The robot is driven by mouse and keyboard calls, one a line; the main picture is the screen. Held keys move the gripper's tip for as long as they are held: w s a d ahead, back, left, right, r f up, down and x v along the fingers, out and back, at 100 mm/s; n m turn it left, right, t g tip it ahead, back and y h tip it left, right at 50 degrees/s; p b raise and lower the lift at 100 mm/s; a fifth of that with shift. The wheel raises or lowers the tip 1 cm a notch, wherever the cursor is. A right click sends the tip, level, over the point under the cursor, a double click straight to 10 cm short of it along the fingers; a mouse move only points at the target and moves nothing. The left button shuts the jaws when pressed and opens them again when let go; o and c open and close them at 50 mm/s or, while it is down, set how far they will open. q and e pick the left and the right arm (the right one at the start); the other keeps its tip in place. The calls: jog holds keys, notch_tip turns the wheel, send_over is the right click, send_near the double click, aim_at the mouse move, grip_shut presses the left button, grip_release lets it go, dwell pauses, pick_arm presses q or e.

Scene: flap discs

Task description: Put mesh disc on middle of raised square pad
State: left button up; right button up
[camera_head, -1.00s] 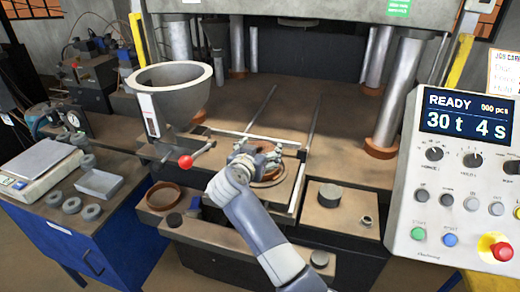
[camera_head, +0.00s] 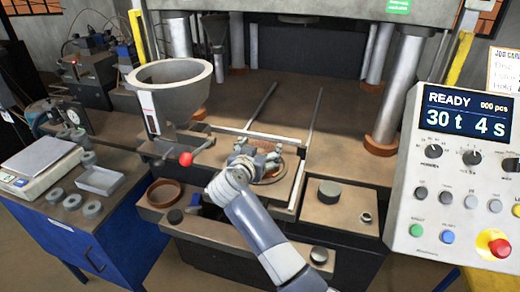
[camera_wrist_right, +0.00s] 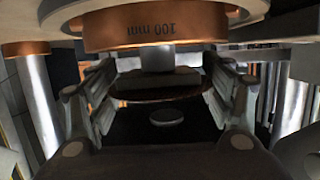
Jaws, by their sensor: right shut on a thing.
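My right gripper (camera_head: 262,160) is over the round, ringed fixture (camera_head: 272,176) on the press table in the head view. In the wrist view, which looks upside down, its two fingers (camera_wrist_right: 160,98) flank a thin dark reddish-brown disc, seen edge-on, which I take to be the mesh disc (camera_wrist_right: 160,97). The gripper is shut on it. A brown block on a grey post (camera_wrist_right: 156,58) shows against the disc; I cannot tell whether this is the raised square pad or whether they touch. A copper ring marked 100 mm (camera_wrist_right: 155,30) is close by. The left gripper is not in view.
A grey hopper (camera_head: 170,98) with a red-knobbed lever (camera_head: 185,159) stands left of the fixture. The control panel (camera_head: 455,170) is at right. A scale (camera_head: 40,165), a tray (camera_head: 100,179) and small grey rings lie on the blue cabinet.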

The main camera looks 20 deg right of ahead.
jog(key=shift+f, duration=0.1)
jog(key=o, duration=0.7)
